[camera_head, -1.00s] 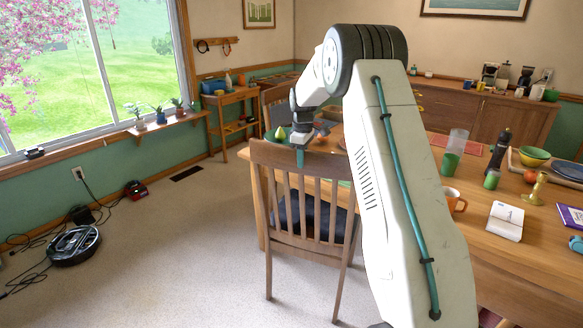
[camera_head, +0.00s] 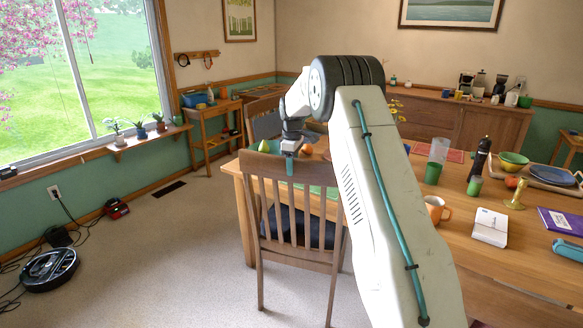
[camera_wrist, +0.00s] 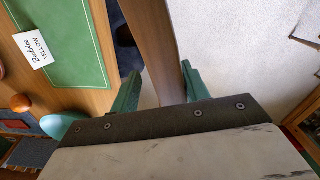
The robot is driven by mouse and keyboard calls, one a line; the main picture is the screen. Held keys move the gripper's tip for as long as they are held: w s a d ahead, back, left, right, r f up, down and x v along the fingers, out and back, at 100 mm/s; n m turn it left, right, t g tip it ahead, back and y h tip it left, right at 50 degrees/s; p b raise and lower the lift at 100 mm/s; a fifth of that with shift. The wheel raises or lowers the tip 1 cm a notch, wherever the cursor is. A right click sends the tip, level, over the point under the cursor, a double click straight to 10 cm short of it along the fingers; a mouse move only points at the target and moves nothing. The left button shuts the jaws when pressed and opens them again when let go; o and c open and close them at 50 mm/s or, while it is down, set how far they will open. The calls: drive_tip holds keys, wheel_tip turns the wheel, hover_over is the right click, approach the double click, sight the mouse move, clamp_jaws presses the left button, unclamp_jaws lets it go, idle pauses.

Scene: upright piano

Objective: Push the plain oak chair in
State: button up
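The plain oak chair (camera_head: 292,163) stands upright at the near left side of the table (camera_head: 470,238), its slatted back toward me. Its dark seat (camera_head: 318,230) shows between and beside the slats. My gripper (camera_head: 289,163) is at the top rail, with one teal finger hanging down on the near side. In the wrist view the rail (camera_wrist: 152,45) runs between the two fingers of my gripper (camera_wrist: 160,90). The right finger is close to the rail, and a gap shows at the left finger. Whether either finger touches is unclear.
A green placemat (camera_wrist: 62,40) with a card (camera_wrist: 33,50) lies on the table beside the rail. An orange mug (camera_head: 437,208) and several other items stand on the table. Another chair (camera_head: 264,124) is beyond my gripper. A robot vacuum (camera_head: 48,270) lies left; carpet between is clear.

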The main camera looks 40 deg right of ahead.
drive_tip(key=shift+a, duration=0.25)
wheel_tip(320, 180, up, 8)
drive_tip(key=shift+f, duration=0.15)
idle(0.6)
